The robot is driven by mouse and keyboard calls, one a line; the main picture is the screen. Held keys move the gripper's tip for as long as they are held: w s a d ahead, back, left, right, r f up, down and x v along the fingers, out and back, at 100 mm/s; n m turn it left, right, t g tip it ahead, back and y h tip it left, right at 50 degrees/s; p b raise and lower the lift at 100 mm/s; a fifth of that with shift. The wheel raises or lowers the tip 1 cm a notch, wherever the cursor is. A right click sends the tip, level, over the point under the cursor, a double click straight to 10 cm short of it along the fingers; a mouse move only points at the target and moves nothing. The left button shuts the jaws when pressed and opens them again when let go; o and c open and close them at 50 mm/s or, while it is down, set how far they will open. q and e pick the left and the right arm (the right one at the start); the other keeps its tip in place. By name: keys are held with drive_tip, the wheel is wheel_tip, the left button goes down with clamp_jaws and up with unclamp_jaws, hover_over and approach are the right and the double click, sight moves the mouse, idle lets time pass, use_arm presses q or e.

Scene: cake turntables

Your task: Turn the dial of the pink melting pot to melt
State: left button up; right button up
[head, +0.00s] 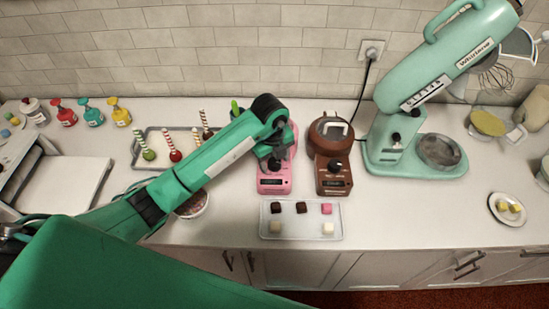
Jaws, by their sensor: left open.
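The pink melting pot (273,186) stands on the white counter, left of a brown melting pot. My left arm reaches across from the lower left and covers most of the pot's top. Its pink front panel with a small dark display shows below the arm. My left gripper (274,162) is at the front of the pink pot, over the dial area, with open jaws. The dial is mostly hidden by the gripper, so I cannot tell its setting or whether the fingers touch it. My right gripper is not in view.
The brown melting pot (333,185) stands close on the right. A clear tray (290,229) with several small cubes lies in front. A baking tray (146,136) with striped-stick treats is at left. A mint stand mixer (410,150) stands right.

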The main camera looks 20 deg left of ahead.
use_arm(q)
drive_tip(key=c, duration=1)
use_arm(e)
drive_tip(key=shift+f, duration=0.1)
